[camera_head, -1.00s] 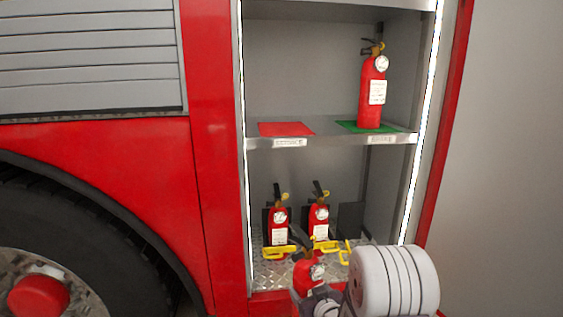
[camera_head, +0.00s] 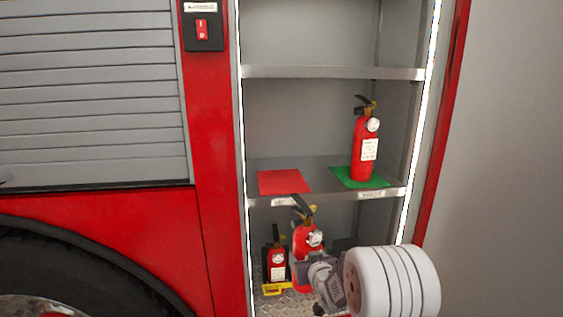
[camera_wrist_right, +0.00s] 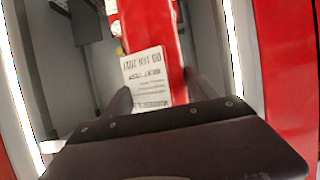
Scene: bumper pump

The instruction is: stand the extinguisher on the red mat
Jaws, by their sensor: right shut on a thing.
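My right gripper (camera_head: 308,263) is shut on a red extinguisher (camera_head: 305,236) with a black handle, a round gauge and a white label. The held extinguisher is roughly upright in front of the lower compartment, its handle overlapping the shelf's front edge in the picture. In the right wrist view the fingers (camera_wrist_right: 160,95) are either side of the red body (camera_wrist_right: 150,35), by its white label. The red mat (camera_head: 284,181) lies bare on the left of the middle shelf, above and behind the held extinguisher. My left gripper is not in view.
Another extinguisher (camera_head: 364,145) stands on the green mat (camera_head: 345,177), right of the red mat. One more (camera_head: 276,264) stands in the lower compartment behind a yellow clip (camera_head: 275,290). An upper shelf (camera_head: 330,73) spans above. Lit side posts (camera_head: 419,125) bound the locker.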

